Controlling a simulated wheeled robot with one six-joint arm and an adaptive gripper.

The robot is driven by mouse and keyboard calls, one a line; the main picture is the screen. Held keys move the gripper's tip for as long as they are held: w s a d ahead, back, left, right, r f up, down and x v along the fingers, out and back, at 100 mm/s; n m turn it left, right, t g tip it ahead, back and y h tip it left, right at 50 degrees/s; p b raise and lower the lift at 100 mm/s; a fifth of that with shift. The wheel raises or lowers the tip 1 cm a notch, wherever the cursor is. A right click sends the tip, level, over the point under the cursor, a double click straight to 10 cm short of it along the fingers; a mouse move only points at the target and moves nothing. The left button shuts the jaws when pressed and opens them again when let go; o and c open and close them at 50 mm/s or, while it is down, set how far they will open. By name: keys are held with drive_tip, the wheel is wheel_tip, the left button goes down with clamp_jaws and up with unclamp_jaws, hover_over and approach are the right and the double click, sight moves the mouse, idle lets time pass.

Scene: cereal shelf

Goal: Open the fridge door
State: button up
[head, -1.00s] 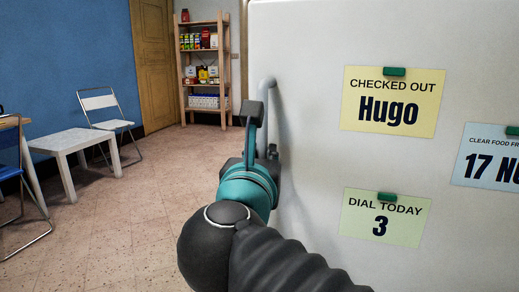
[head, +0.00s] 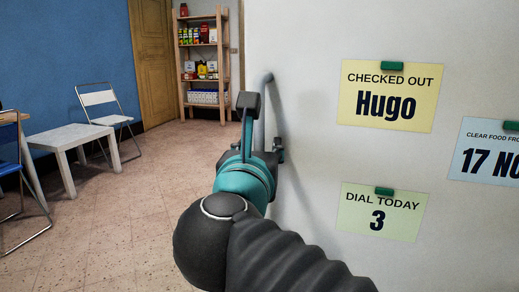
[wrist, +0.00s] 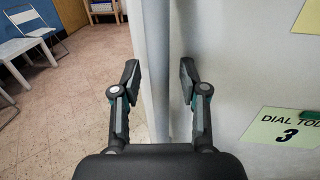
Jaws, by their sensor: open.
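The fridge door (head: 310,150) is a large pale surface filling the right of the head view, and it looks shut. Its grey vertical bar handle (head: 260,118) runs along the left edge. In the wrist view the handle (wrist: 157,75) runs upright between the fingers. My gripper (head: 263,128) is open at the handle, with one finger on each side in the wrist view (wrist: 159,80). The fingers look apart from the bar. The handle's lower part is hidden behind my gripper and arm in the head view.
Paper notes (head: 389,97) hang on the door under green magnets. To the left are a small white table (head: 75,138), a folding chair (head: 105,105) and a blue chair (head: 15,185). A stocked wooden shelf (head: 183,70) stands at the back. The tiled floor between is clear.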

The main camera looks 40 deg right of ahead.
sight(258, 88)
wheel_tip(258, 88, up, 10)
drive_tip(key=shift+f, duration=0.15)
idle(0.3)
drive_tip(key=shift+c, duration=0.2)
